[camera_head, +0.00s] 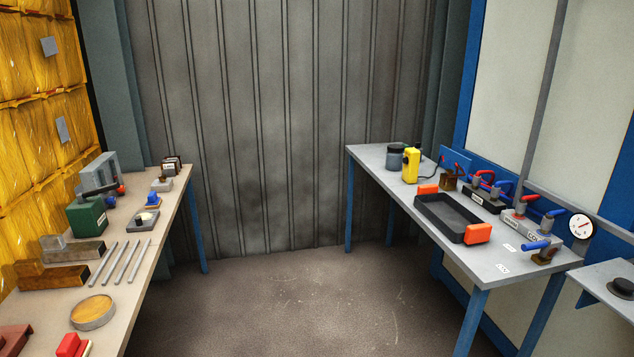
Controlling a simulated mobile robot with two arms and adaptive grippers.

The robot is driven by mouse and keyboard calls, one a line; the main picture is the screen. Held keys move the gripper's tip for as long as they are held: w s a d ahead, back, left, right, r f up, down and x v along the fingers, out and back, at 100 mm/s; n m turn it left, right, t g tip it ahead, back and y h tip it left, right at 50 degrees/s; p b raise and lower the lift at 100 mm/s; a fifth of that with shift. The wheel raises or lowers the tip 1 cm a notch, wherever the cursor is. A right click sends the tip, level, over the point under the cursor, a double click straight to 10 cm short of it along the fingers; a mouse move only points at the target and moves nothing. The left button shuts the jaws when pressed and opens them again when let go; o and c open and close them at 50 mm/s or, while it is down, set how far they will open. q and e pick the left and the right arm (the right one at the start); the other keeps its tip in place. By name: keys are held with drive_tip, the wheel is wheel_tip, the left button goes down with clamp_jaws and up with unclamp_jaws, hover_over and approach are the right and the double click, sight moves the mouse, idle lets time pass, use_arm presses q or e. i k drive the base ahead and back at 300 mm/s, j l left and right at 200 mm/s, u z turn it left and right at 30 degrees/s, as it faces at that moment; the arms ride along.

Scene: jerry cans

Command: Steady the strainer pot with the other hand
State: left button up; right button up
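Neither of my grippers shows in the head view. A dark grey cylindrical pot (396,157) stands upright at the far end of the right-hand table (375,160). It may be the strainer pot, but I cannot tell for sure at this size. It stands apart behind a yellow can-like device (411,166) with a black part on its side. No hand or gripper touches the pot.
A black tray (450,218) with orange end pieces lies on the right-hand table. Valve blocks with red and blue handles (484,197) and a gauge (582,227) line its wall side. The left bench (150,240) holds a green box (87,215), rods and blocks. The floor between is clear.

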sight(394, 160)
drive_tip(key=i+j+z, duration=0.1)
drive_tip(key=i, duration=1.65)
